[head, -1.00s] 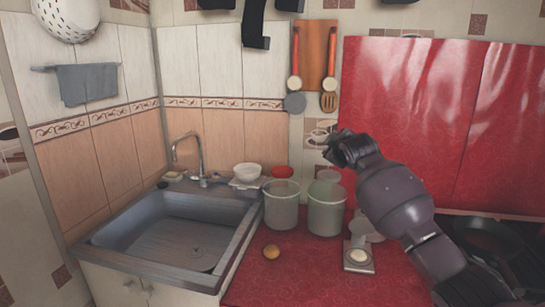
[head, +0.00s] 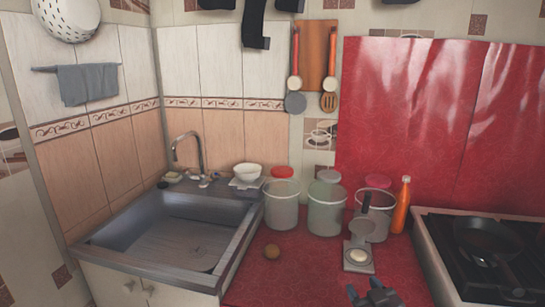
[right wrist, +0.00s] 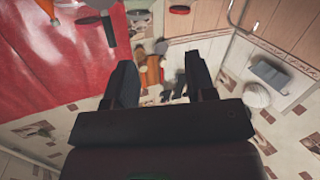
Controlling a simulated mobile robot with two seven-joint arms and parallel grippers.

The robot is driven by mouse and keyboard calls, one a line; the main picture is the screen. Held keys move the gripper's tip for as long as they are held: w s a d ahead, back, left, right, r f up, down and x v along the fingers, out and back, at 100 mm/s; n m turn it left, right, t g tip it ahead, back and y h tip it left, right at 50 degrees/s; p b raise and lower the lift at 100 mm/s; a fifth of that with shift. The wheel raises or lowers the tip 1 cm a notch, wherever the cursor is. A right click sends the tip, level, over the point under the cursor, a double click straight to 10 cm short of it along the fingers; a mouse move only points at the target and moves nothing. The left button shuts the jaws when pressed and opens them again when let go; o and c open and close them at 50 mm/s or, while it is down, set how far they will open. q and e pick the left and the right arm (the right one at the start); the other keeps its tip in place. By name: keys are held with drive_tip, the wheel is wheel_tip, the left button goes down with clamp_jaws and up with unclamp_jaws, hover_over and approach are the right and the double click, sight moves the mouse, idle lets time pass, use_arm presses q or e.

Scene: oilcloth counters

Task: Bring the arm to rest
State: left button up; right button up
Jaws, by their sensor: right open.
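My right gripper (head: 375,293) shows at the bottom edge of the head view, low in front of the red counter; most of its arm is out of frame. In the right wrist view its two dark fingers (right wrist: 161,75) stand apart with nothing between them, so it is open and empty. Behind the fingers that view shows the tiled wall, the red panel and hanging utensils, tilted. My left gripper does not show in either view.
The sink (head: 175,235) is at left; the stove (head: 432,250) with a pan (head: 485,238) is at right.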

drive_tip(key=s+d+f+m+g+h, duration=0.1)
drive_tip(key=s+d+f, duration=0.1)
drive_tip(key=s+f, duration=0.4)
drive_tip(key=s+d+f+m+g+h, duration=0.1)
drive_tip(key=s+f, duration=0.5)
drive_tip(key=s, duration=0.7)
drive_tip(key=s+d+f+m+g+h, duration=0.1)
drive_tip(key=s+d+f+g, duration=0.2)
drive_tip(key=s+f, duration=0.3)
drive_tip(key=s, duration=0.3)
drive_tip(key=shift+s+d+f, duration=0.15)
drive_tip(key=shift+s+f, duration=0.1)
drive_tip(key=shift+s, duration=0.15)
